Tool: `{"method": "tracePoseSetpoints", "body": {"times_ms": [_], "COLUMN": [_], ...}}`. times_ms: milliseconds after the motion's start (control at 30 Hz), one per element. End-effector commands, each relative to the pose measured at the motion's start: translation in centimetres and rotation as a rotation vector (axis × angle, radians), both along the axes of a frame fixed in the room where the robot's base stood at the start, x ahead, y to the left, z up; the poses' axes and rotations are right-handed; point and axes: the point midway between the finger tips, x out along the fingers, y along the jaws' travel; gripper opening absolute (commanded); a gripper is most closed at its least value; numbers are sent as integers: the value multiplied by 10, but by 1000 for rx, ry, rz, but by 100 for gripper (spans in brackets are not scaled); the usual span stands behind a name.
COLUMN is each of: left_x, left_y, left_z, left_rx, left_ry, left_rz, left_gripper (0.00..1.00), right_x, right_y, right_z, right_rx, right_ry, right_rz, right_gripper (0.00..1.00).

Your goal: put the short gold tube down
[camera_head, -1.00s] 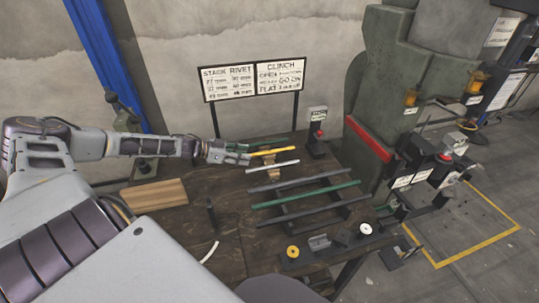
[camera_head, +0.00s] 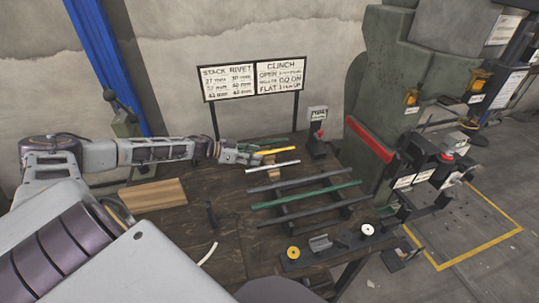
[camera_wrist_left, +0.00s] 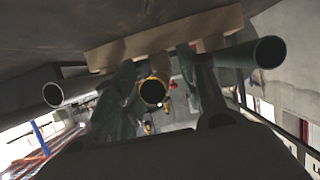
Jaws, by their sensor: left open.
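The short gold tube (camera_head: 279,150) lies at the back of the workbench, across a small wooden block (camera_head: 271,160). A silver tube (camera_head: 272,167) lies in front of it and a dark green tube (camera_head: 272,141) behind it. My left gripper (camera_head: 257,157) is open at the gold tube's left end. In the left wrist view, the gold tube's round end (camera_wrist_left: 152,92) shows between the two spread fingers (camera_wrist_left: 158,85), with a tube end on each side beyond them. Contact with the fingers is hard to tell. My right gripper is not in view.
A dark rack (camera_head: 285,211) with several long grey and green bars stands in front. A wooden board (camera_head: 152,194) lies left and an upright peg (camera_head: 210,214) stands nearby. A sign (camera_head: 254,79) stands behind. The green press (camera_head: 385,110) is at right.

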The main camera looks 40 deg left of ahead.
Motion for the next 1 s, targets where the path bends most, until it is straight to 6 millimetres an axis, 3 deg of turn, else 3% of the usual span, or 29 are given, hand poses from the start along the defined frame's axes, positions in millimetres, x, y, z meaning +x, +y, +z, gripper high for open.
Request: {"method": "tracePoseSetpoints", "body": {"times_ms": [367,667,1000], "left_x": [0,0,0], "left_y": [0,0,0], "left_z": [0,0,1], "left_rx": [1,1,1], "left_ry": [0,0,-1], "left_rz": [0,0,0], "left_gripper": [41,2,0], "right_x": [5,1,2], "right_y": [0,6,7], "right_z": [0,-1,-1], "right_rx": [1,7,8], "right_ry": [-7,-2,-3], "right_rz": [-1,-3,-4], "right_gripper": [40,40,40]}}
